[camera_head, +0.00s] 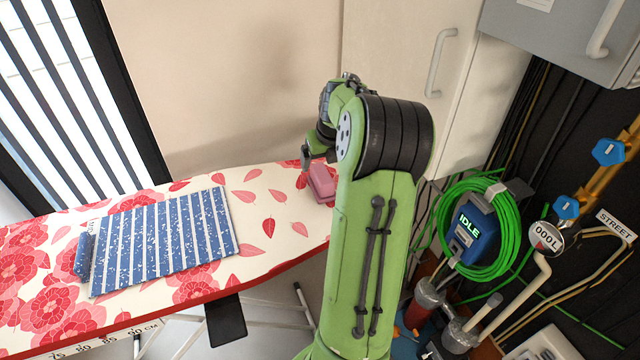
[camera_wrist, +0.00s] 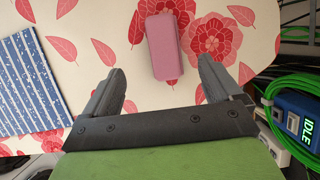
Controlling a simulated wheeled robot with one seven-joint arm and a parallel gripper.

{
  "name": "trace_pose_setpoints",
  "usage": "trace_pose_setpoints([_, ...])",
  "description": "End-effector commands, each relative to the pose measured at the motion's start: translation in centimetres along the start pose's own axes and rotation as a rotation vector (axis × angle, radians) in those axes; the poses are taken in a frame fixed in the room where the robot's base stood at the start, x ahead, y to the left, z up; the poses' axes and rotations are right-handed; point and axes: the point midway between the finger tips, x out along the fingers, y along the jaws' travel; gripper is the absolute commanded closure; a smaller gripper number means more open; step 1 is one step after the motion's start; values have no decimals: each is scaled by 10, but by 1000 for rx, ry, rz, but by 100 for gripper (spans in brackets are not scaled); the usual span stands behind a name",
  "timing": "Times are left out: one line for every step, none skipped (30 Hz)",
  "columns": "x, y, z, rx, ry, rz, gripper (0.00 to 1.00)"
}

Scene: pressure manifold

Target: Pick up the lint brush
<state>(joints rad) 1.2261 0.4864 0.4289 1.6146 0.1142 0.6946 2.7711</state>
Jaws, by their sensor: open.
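A pink, rounded block, which I take to be the lint brush (camera_head: 322,182), lies on the flowered ironing board (camera_head: 285,255) near its far right end. It also shows whole in the wrist view (camera_wrist: 163,45), with its long side running away from me. My gripper (camera_head: 307,157) is by the block, partly hidden by my own arm in the head view. In the wrist view my gripper (camera_wrist: 162,67) is open and empty. Its fingers point at the block, one to each side, with gaps between. The height above the board is hard to tell.
A blue-and-white striped cloth (camera_head: 165,240) lies on the board to the left, its left end rolled. At right are a blue box marked IDLE (camera_head: 470,228), a green coiled hose (camera_head: 508,245), pipes and a gauge (camera_head: 546,237). Bare board surrounds the block.

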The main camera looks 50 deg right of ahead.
Motion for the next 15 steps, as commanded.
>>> trace_pose_setpoints([17, 0, -2, 0, 2, 2, 8])
trace_pose_setpoints([24, 0, -2, -1, 2, 2, 8])
trace_pose_setpoints([33, 0, -2, -1, 2, 1, 8])
trace_pose_setpoints([39, 0, -2, -1, 2, 0, 8])
trace_pose_setpoints([44, 0, -2, -1, 2, 0, 8])
trace_pose_setpoints([50, 0, -1, -2, 1, 0, 8])
trace_pose_setpoints([52, 0, -1, -2, 0, -1, 8])
trace_pose_setpoints([54, 0, -1, -3, 0, -1, 8])
trace_pose_setpoints([57, 0, -1, -3, 0, -1, 8])
trace_pose_setpoints([60, 0, -1, -3, 0, -1, 8])
trace_pose_setpoints([63, -1, -1, -3, 0, 0, 8])
trace_pose_setpoints([68, -1, -1, -2, 0, 0, 8])
trace_pose_setpoints([73, -2, -2, -2, 0, 0, 8])
trace_pose_setpoints([80, -2, -2, -2, 1, 0, 8])
trace_pose_setpoints([88, -3, -3, -2, 1, 0, 8])
